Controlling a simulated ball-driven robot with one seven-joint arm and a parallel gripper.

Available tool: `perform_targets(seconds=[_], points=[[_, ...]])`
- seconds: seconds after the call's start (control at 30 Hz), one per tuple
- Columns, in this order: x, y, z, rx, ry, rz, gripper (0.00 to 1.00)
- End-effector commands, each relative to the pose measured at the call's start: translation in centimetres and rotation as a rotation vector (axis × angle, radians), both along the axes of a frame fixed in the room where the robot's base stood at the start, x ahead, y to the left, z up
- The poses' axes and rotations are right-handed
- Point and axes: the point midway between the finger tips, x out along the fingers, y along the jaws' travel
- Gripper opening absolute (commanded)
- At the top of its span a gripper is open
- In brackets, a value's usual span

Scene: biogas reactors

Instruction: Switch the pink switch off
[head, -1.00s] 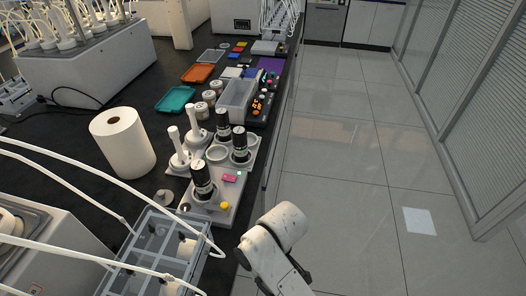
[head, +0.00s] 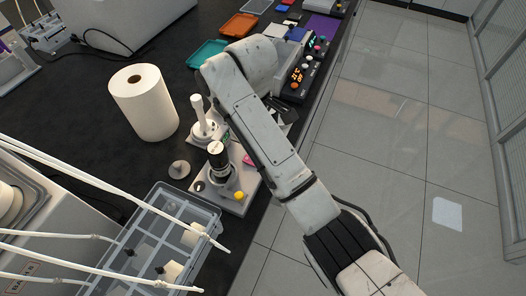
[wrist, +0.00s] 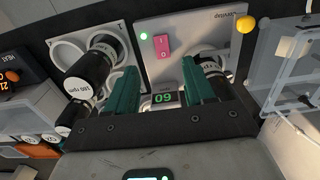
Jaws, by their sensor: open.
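The pink switch (wrist: 162,47) is on a light grey stirrer plate (wrist: 195,35) in the wrist view, beside a lit green light (wrist: 143,36). In the head view, a sliver of the pink switch (head: 248,160) shows beside my arm, near a black bottle (head: 218,160) and a yellow knob (head: 239,195). My gripper (wrist: 160,82) is open and empty, its two teal fingers spread apart on either side of a display reading 60. The switch appears between and beyond the fingertips, with no visible contact. My arm hides most of the gripper in the head view.
A second bottle (wrist: 208,62) is partly behind the right finger. A transparent container (head: 160,235) is at the front of the bench. A paper roll (head: 143,103) stands left.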

Motion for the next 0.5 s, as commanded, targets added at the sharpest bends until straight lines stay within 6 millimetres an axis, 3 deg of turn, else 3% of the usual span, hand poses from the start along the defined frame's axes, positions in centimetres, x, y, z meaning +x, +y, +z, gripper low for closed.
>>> perform_targets(seconds=[0.5], points=[[-0.1, -0.1, -8.0, -0.001, 0.004, -0.001, 0.53]])
